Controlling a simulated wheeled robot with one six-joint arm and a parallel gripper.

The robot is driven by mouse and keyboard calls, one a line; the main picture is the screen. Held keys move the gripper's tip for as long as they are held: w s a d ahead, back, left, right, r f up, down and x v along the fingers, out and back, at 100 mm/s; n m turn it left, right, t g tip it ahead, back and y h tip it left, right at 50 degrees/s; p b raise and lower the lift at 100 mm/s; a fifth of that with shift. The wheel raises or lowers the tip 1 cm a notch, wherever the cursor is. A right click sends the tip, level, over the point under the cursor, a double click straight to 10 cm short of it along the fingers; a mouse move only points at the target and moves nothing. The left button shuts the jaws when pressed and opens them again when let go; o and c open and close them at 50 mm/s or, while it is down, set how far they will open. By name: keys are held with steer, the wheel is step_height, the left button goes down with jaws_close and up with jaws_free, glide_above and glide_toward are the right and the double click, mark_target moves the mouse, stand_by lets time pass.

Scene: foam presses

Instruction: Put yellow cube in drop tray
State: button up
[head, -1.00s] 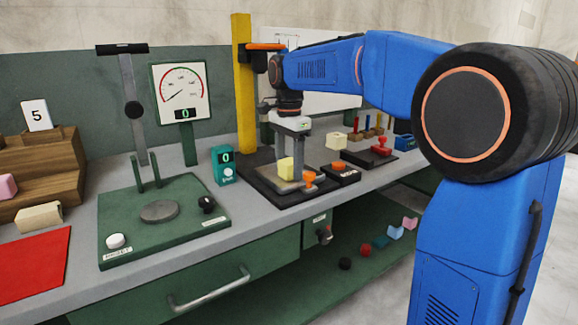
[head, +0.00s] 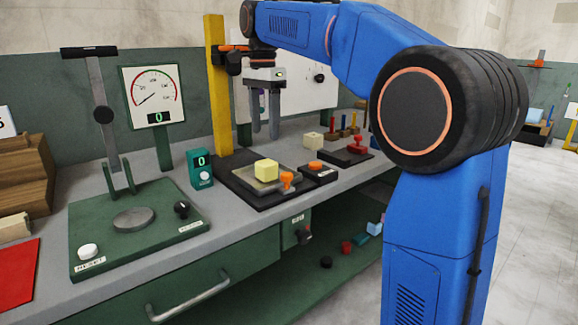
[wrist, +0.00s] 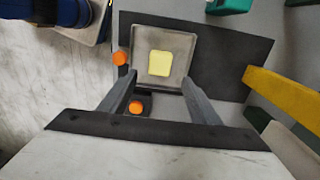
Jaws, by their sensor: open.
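The yellow cube (head: 266,169) sits in a shallow grey square tray (head: 254,183) on the black base at the foot of the yellow post. The wrist view shows the cube (wrist: 159,64) inside the walls of this tray (wrist: 140,58), apart from the rims. My gripper (head: 265,135) hangs above the cube with its fingers pointing down. It is open and empty. In the wrist view, the cube lies just beyond and between the fingertips (wrist: 159,82). No label on the tray is readable.
The yellow post (head: 218,85) stands behind the tray. An orange knob (head: 287,179) is at its front, and a black box with an orange button (head: 317,166) is to the right. A teal counter (head: 201,168) and green press (head: 138,225) stand left.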

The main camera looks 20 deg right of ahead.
steer(key=s+d+f+n, duration=0.1)
steer(key=s, duration=0.2)
steer(key=s+d+f+n, duration=0.1)
steer(key=s, duration=0.2)
steer(key=s+f+n+t, duration=0.1)
steer(key=s+f, duration=0.1)
steer(key=s, duration=0.1)
steer(key=shift+s+d+n, duration=0.25)
steer(key=shift+d+n, duration=0.15)
steer(key=s+d+f+n+t, duration=0.2)
steer(key=s+f+n, duration=0.3)
steer(key=s+f, duration=0.7)
steer(key=s+d+f+n+t, duration=0.1)
steer(key=s+f+n, duration=0.4)
steer(key=s+f, duration=0.7)
steer(key=shift+d+n+t, duration=0.3)
steer(key=shift+d+t, duration=0.1)
steer(key=shift+d, duration=0.2)
steer(key=shift+r, duration=0.1)
